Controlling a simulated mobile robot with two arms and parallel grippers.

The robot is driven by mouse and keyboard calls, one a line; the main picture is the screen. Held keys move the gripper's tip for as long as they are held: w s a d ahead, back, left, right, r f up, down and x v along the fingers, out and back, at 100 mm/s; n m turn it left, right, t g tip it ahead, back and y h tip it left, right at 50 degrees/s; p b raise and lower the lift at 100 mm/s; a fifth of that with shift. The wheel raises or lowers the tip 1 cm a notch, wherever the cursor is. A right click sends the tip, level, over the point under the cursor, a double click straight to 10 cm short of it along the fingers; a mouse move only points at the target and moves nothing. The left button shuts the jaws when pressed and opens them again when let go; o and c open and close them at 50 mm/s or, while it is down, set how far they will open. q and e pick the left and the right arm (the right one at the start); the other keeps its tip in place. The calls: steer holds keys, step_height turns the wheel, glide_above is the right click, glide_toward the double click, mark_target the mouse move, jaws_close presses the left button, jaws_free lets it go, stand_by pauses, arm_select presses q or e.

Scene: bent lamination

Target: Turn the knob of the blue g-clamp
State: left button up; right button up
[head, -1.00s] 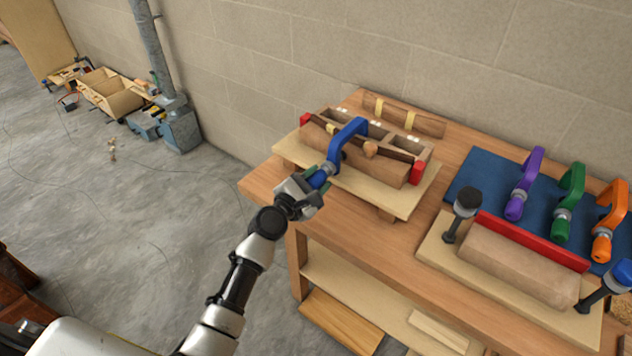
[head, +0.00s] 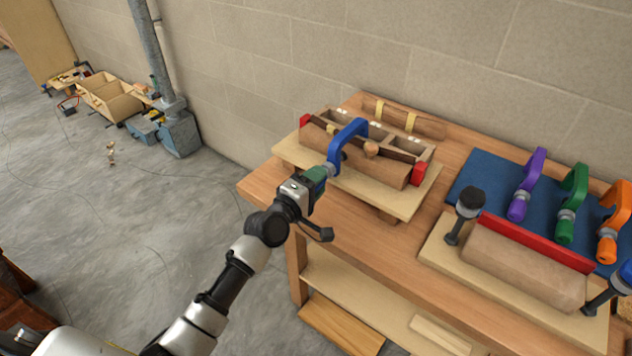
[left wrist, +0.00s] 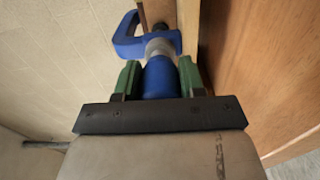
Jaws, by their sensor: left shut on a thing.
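The blue g-clamp (head: 346,137) sits over the wooden form on the left of the bench, its frame arching over the strip and its screw end facing my left arm. My left gripper (head: 318,178) is at that screw end. In the left wrist view, the clamp's blue knob (left wrist: 161,78) is between the two green fingers of my left gripper (left wrist: 162,84), which is shut on it. A grey collar (left wrist: 158,47) and the blue frame (left wrist: 128,38) show beyond the knob. In the head view the gripper hides the knob. My right gripper is in neither view.
Purple (head: 527,184), green (head: 571,203) and orange (head: 613,222) clamps lie on a blue mat (head: 483,170) at the right. A second form with a red strip (head: 535,242) stands in front of them. A grey block wall is behind the bench.

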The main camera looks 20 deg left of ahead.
arm_select(q)
steer(key=m, duration=0.5)
steer(key=shift+m, duration=0.3)
steer(key=m+p, duration=0.1)
steer(key=m, duration=0.4)
steer(key=m+p, duration=0.1)
steer(key=m, duration=0.4)
steer(key=shift+a+r+m, duration=0.1)
steer(key=shift+m, duration=0.3)
steer(key=m, duration=0.5)
steer(key=shift+p, duration=0.3)
steer(key=m, duration=0.5)
steer(key=shift+a+r, duration=0.1)
steer(key=m, duration=0.5)
steer(key=shift+w, duration=0.1)
steer(key=m+b, duration=0.1)
steer(key=m, duration=0.4)
steer(key=shift+r, duration=0.1)
steer(key=m, duration=0.4)
steer(key=shift+r+m, duration=0.1)
steer(key=shift+m, duration=0.3)
